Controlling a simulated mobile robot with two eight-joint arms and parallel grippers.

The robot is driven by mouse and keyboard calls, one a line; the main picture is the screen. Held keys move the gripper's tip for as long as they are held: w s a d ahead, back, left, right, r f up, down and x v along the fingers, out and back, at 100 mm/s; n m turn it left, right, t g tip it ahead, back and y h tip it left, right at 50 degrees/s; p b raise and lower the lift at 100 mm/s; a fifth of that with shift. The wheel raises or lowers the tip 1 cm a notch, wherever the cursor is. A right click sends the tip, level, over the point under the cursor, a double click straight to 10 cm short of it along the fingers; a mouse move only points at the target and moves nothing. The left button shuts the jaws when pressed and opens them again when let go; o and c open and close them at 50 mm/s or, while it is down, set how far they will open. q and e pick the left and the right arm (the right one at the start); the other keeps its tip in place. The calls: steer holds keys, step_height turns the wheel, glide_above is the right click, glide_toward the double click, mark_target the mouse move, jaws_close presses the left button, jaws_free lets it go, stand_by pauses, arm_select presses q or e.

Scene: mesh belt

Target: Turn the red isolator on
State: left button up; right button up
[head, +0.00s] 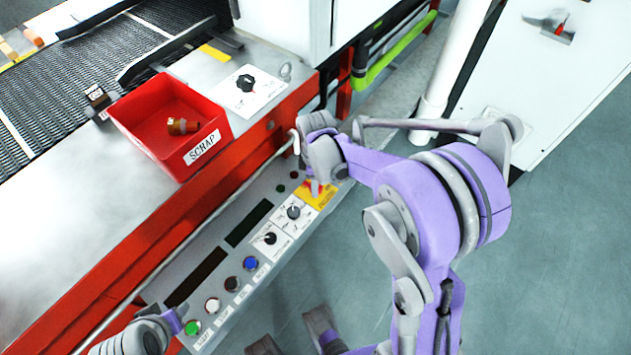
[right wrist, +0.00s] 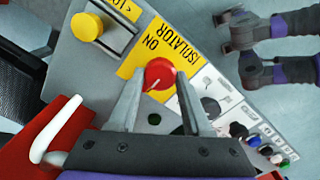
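The red isolator (right wrist: 160,73) is a round knob on a yellow plate marked ISOLATOR and ON in the right wrist view. A pale line on its face points to the lower left, away from the ON mark. My right gripper (right wrist: 158,92) is open, with one finger on each side of the knob; I cannot tell whether they touch it. In the head view my right gripper (head: 318,172) is over the yellow plate (head: 322,196) and mostly hides the knob. Part of my left arm's end (head: 135,338) shows at the lower left; its fingers are not clear.
The control panel (head: 222,262) carries black selectors and several coloured buttons. A yellow knob (right wrist: 87,27) sits beside the isolator plate. A red SCRAP bin (head: 150,105) stands on the machine top. A pale handle (right wrist: 58,128) is close to my right gripper.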

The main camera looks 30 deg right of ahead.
jaws_close()
steer(key=shift+m, duration=0.4)
steer(key=m, duration=0.3)
steer(key=shift+m+b, duration=0.4)
steer(key=m, duration=0.4)
steer(key=shift+d+m+b, duration=0.1)
steer(key=shift+m+b, duration=0.2)
steer(key=m, duration=0.4)
arm_select(q)
steer(key=shift+f+b, duration=0.4)
steer(key=shift+f, duration=0.75)
arm_select(e)
steer(key=shift+m, duration=2.3)
